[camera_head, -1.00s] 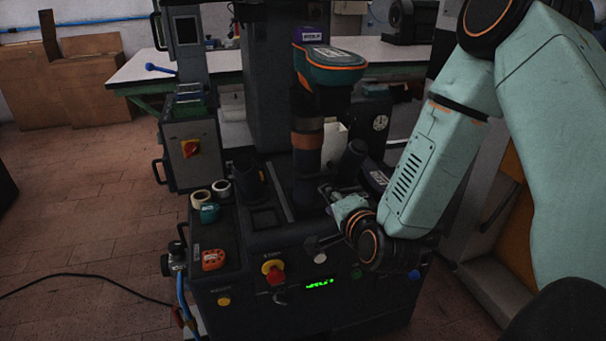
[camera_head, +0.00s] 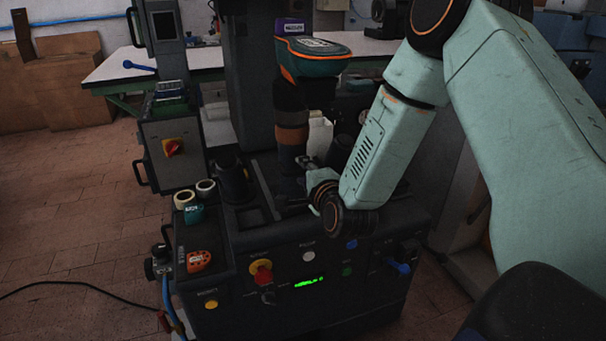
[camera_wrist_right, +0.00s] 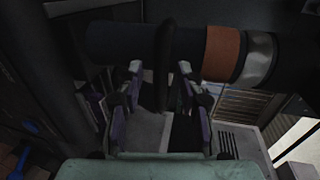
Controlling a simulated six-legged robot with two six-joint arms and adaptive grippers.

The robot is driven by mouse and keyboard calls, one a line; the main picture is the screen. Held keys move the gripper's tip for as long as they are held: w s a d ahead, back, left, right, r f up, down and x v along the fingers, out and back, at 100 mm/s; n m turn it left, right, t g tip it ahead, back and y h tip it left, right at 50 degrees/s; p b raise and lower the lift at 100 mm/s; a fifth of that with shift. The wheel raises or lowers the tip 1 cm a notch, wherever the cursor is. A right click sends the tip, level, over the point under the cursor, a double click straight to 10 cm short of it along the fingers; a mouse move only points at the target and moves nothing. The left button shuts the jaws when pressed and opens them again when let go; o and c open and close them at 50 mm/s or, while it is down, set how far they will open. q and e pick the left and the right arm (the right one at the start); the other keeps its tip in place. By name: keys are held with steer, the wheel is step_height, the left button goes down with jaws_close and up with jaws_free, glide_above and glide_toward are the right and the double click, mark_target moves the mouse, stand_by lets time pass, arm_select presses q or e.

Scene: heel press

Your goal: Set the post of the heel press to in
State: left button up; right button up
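The heel press (camera_head: 300,228) is a dark machine with a control panel in front. A dark upright column with an orange-brown band (camera_head: 291,135) rises from its bed under a teal cap (camera_head: 313,57). I cannot tell for sure which part is the post. My right gripper (camera_head: 310,165) is low beside this column, partly hidden by its own wrist. In the right wrist view, its two fingers (camera_wrist_right: 160,72) are apart, with a dark bar (camera_wrist_right: 167,50) showing between or beyond them. The banded column (camera_wrist_right: 222,52) lies across the view just ahead. My left gripper is not in view.
A short dark cylinder (camera_head: 234,182) stands on the bed's left side. Tape rolls (camera_head: 184,199) and an orange item (camera_head: 199,261) lie on the left tray. A red knob (camera_head: 262,272) and green display (camera_head: 309,282) are on the front panel.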

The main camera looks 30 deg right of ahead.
steer(key=shift+w+d, duration=0.15)
steer(key=shift+d, duration=0.05)
steer(key=shift+w+f, duration=0.15)
steer(key=shift+w, duration=0.15)
steer(key=shift+s, duration=0.2)
steer(key=c, duration=0.5)
steer(key=shift+w, duration=0.1)
jaws_close()
